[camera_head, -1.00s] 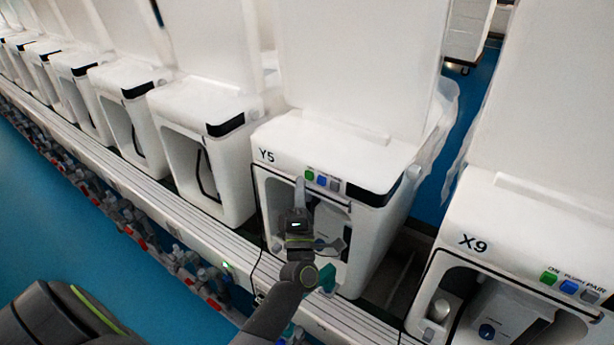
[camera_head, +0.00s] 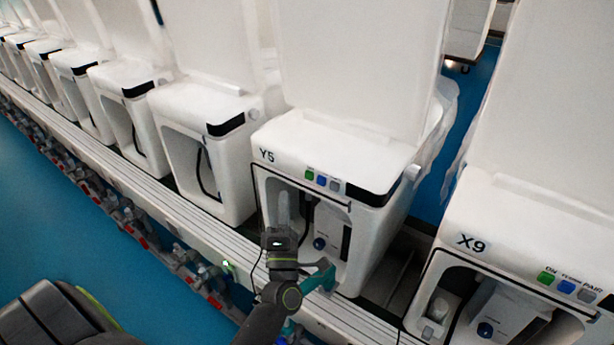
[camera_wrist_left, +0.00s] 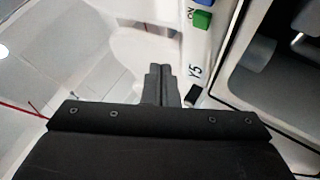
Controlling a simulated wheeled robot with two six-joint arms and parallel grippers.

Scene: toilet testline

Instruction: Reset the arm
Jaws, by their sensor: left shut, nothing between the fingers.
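My left gripper (camera_head: 284,208) is shut and empty in front of the open recess of the white unit marked Y5 (camera_head: 310,145). Its fingers point up, below the row of green, blue and grey buttons (camera_head: 321,180), and look apart from them. In the left wrist view the shut fingers (camera_wrist_left: 160,84) show at the centre, with the Y5 label and the green button (camera_wrist_left: 202,20) beyond them to the upper right. My right gripper is not in view.
A unit marked X9 (camera_head: 530,225) stands at right with its own buttons (camera_head: 567,285). More white units (camera_head: 205,105) run off to the upper left. A white rail (camera_head: 185,220) runs along their base, with pipes and fittings below. The blue floor (camera_head: 60,240) is open at left.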

